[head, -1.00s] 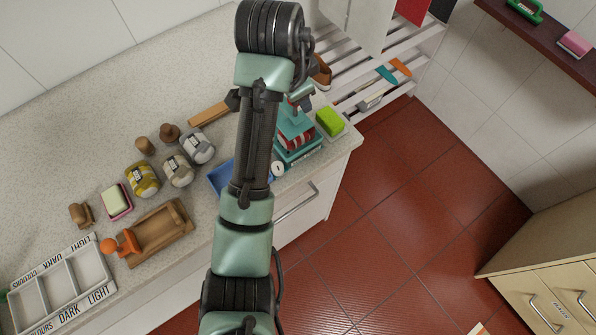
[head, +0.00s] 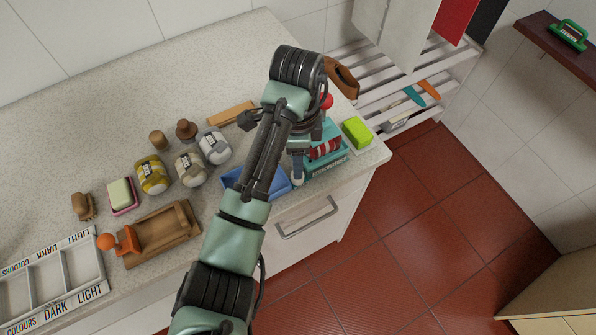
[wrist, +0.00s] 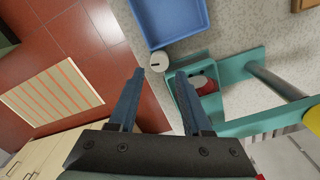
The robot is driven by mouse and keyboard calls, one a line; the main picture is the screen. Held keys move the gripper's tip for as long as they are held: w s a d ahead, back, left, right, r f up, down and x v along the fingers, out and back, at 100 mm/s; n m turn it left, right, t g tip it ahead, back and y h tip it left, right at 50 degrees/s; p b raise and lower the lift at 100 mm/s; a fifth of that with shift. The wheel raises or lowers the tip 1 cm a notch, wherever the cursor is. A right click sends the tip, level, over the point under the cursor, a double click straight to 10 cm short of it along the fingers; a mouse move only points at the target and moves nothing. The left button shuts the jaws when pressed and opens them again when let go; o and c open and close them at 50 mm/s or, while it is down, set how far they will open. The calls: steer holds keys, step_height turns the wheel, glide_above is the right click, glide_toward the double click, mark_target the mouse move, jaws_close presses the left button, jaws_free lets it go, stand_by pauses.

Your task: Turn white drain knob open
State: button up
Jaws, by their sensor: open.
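The white drain knob (wrist: 158,61) is a small round white piece with a dark mark on its top. In the wrist view it lies just beyond the gap between my fingertips, beside the blue tray (wrist: 172,18) and the teal stand (wrist: 196,90). My gripper (wrist: 160,74) is open and empty, with one finger on each side of the knob's line. I cannot tell its height above the knob. In the head view my gripper (head: 297,168) points down in front of the teal stand (head: 325,163), and the knob is mostly hidden there.
The teal stand with red cloth is close to my right finger. A green sponge (head: 357,131) lies at the counter corner. A drawer handle (head: 308,222) juts out below the counter edge.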

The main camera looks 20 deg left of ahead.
steer(key=shift+f, duration=2.4)
steer(key=shift+s, duration=0.1)
jaws_close()
steer(key=shift+r+p, duration=0.1)
steer(key=shift+p, duration=0.25)
